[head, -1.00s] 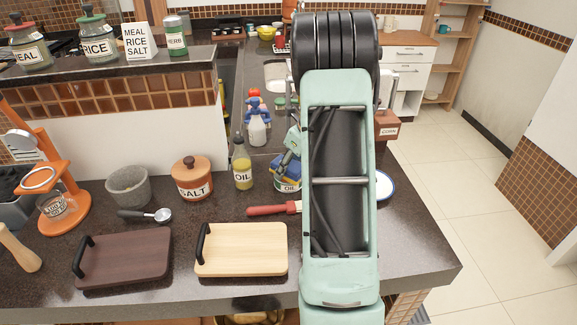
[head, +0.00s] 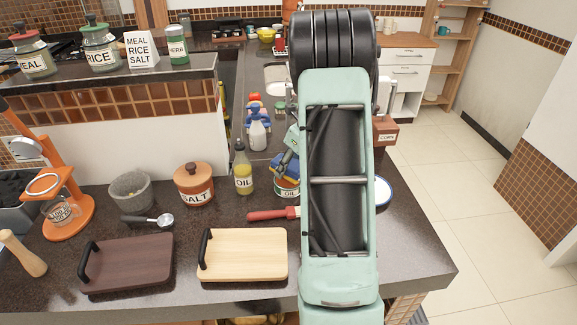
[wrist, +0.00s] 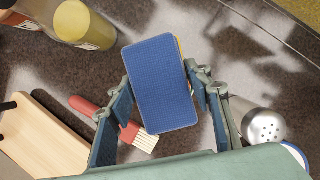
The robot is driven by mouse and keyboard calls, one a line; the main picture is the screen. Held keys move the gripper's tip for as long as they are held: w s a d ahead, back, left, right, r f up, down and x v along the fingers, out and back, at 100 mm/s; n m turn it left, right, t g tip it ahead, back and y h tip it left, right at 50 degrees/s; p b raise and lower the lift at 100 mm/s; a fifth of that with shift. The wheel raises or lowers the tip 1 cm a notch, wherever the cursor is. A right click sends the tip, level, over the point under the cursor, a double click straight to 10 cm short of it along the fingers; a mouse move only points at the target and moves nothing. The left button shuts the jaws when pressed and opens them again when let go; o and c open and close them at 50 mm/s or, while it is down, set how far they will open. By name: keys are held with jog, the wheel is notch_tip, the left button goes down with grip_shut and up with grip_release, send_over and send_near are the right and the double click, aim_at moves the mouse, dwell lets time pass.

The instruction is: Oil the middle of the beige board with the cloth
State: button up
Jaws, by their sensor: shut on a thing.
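The beige board (head: 245,254) lies flat on the dark counter, with a black handle on its left side. It also shows at the left of the wrist view (wrist: 45,140). The cloth (wrist: 163,85) is a blue pad with a yellow edge, held between the two fingers of my gripper (wrist: 165,100). In the head view the cloth (head: 288,167) is at the OIL tin (head: 288,190), right of and beyond the board. I cannot tell whether it touches the tin. The cloth hides most of the tin in the wrist view.
A red-handled brush (head: 272,215) lies between board and tin. An oil bottle (head: 243,170), SALT jar (head: 194,185) and grey mortar (head: 131,191) stand behind. A dark board (head: 125,263) lies left. Above the beige board is clear.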

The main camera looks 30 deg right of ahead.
jog(key=shift+r+p, duration=1.55)
jog(key=shift+r, duration=0.6)
jog(key=shift+f, duration=0.1)
